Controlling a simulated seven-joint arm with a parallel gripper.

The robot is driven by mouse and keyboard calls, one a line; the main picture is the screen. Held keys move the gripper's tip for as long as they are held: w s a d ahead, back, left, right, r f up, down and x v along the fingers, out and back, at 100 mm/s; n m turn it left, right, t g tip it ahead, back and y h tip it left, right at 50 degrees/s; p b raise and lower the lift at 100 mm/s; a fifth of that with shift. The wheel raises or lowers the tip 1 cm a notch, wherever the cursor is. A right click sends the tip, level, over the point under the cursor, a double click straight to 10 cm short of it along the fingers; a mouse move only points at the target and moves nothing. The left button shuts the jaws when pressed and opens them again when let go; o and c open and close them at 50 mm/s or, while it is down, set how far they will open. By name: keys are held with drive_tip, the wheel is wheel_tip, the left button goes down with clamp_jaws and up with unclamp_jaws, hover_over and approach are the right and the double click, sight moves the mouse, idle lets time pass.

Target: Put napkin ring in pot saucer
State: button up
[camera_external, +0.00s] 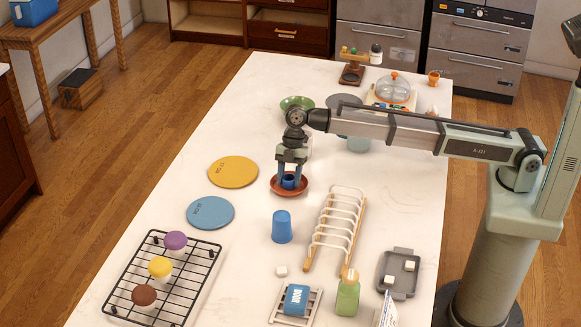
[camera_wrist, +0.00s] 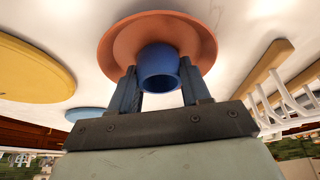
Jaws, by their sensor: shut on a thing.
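The napkin ring (camera_wrist: 158,72) is a small blue ring. My gripper (camera_external: 289,183) points down and is shut on it, with a finger on each side. The pot saucer (camera_external: 303,188) is a shallow round terracotta dish on the white counter. In the external view the ring (camera_external: 288,181) is over the middle of the saucer, inside its rim. In the wrist view the saucer (camera_wrist: 120,45) spreads out behind the ring and my fingertips (camera_wrist: 160,88). I cannot tell whether the ring touches the saucer floor.
A yellow disc (camera_external: 233,172) and a blue disc (camera_external: 210,213) lie to the left. A blue cup (camera_external: 282,227) stands in front, with a white-and-wood dish rack (camera_external: 336,228) to the right. A green bowl (camera_external: 297,103) is behind. A black wire rack (camera_external: 127,285) holds mushroom-like pieces at front left.

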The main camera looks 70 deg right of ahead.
drive_tip(key=o, duration=1)
drive_tip(key=shift+o, duration=0.2)
drive_tip(key=v, duration=1.2)
drive_tip(key=shift+r, duration=0.15)
